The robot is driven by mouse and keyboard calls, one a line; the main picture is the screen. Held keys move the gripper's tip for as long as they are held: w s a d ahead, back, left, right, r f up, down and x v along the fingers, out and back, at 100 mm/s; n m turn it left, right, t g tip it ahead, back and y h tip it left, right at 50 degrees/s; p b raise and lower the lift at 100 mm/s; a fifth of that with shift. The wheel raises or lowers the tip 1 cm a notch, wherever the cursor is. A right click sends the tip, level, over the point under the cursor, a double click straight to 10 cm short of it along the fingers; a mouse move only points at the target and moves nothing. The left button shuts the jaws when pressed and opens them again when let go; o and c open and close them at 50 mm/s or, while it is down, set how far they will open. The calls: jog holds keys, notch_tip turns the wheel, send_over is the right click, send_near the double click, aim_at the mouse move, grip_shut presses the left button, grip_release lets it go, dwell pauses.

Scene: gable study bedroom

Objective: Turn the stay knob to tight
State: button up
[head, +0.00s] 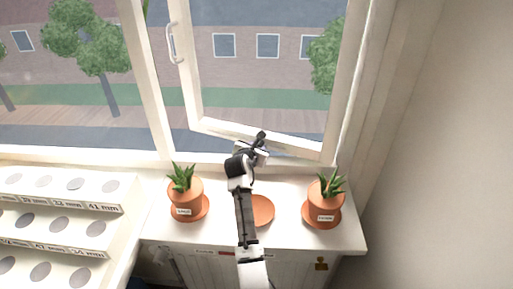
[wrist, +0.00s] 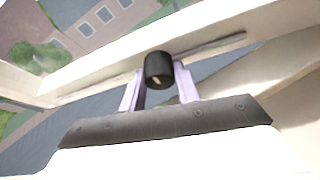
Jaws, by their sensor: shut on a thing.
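The stay knob (wrist: 159,70) is a short black cylinder with a pale mark on its face. It sits on a thin grey stay bar (wrist: 215,45) along the bottom of the window frame. My gripper (wrist: 158,83) is shut on the knob, with one pale finger on each side of it. In the head view, my gripper (head: 262,150) is at the bottom rail of the open window sash (head: 270,134). The knob is not clearly visible there, and I cannot tell which setting its mark points to.
Potted plants stand on the sill on either side of my arm, one at left (head: 185,190) and one at right (head: 325,196). An orange saucer (head: 264,211) lies between them, partly behind my arm. A rack with labelled round slots (head: 60,205) stands at left.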

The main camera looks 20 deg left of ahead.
jog(key=shift+d+f+m+y, duration=0.1)
jog(key=shift+d+m+y, duration=0.05)
jog(key=shift+m+y, duration=0.9)
jog(key=shift+m+t+y+b, duration=0.25)
jog(key=shift+m+t+b, duration=0.2)
jog(key=shift+m, duration=0.4)
jog(key=o, duration=1)
